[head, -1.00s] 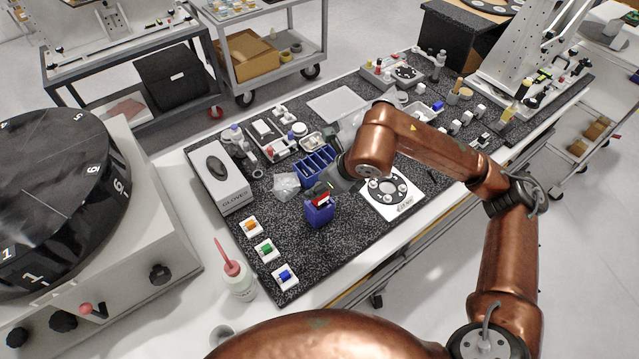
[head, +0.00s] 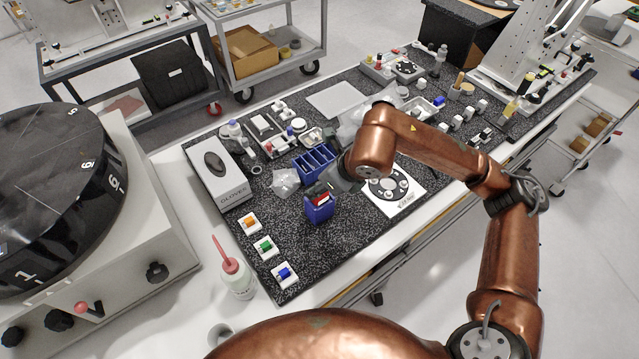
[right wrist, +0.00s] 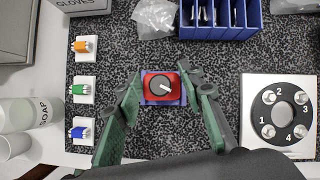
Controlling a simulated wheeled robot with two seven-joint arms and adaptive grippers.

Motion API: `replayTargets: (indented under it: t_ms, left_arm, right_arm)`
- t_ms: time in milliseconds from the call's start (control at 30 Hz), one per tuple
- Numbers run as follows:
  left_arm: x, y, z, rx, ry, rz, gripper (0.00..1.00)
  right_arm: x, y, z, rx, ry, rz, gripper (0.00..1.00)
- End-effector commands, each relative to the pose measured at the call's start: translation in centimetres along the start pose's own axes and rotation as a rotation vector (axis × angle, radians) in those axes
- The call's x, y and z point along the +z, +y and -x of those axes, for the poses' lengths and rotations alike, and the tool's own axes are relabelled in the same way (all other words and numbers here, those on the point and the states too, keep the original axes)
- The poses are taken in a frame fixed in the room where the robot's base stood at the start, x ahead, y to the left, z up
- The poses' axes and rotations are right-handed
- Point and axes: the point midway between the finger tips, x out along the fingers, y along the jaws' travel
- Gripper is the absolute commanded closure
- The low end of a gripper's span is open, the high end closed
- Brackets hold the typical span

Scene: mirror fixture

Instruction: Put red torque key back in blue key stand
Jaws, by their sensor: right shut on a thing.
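The red torque key (right wrist: 163,86) has a dark round knob with a white mark. My right gripper (right wrist: 160,76) is shut on it, one green finger on each side. The key is at the top of the blue key stand (head: 319,210); blue edges of the stand (right wrist: 162,103) show around it in the right wrist view. In the head view, the key (head: 321,197) sits low in the stand's opening, mostly hidden by the stand and my right gripper (head: 324,188). I cannot tell whether it touches the bottom. My left gripper is out of view.
A blue divided bin (head: 314,163) and a clear plastic bag (head: 285,182) lie behind the stand. White blocks with orange, green and blue parts (head: 265,246) stand at left. A white plate with a numbered black ring (right wrist: 283,112) lies to the right. The mat around the stand is clear.

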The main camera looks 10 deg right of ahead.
Motion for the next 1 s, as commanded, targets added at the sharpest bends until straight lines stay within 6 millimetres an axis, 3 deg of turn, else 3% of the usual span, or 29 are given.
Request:
replayTargets:
  t_ms: [200,233,500,833,1000]
  left_arm:
    - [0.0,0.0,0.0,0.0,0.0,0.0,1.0]
    - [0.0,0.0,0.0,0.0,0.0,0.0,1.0]
    - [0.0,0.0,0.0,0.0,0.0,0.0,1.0]
    - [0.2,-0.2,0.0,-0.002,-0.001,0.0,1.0]
    - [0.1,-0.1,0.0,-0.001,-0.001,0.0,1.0]
  right_arm:
    - [0.1,0.0,0.1,0.0,-0.002,0.0,0.97]
    - [0.1,0.0,0.1,0.0,-0.002,0.0,0.62]
    - [0.0,0.0,0.0,0.0,-0.001,0.0,0.44]
    - [0.0,0.0,0.4,0.0,-0.001,0.0,0.44]
    - [0.1,-0.1,2.6,-0.003,-0.004,0.001,0.44]
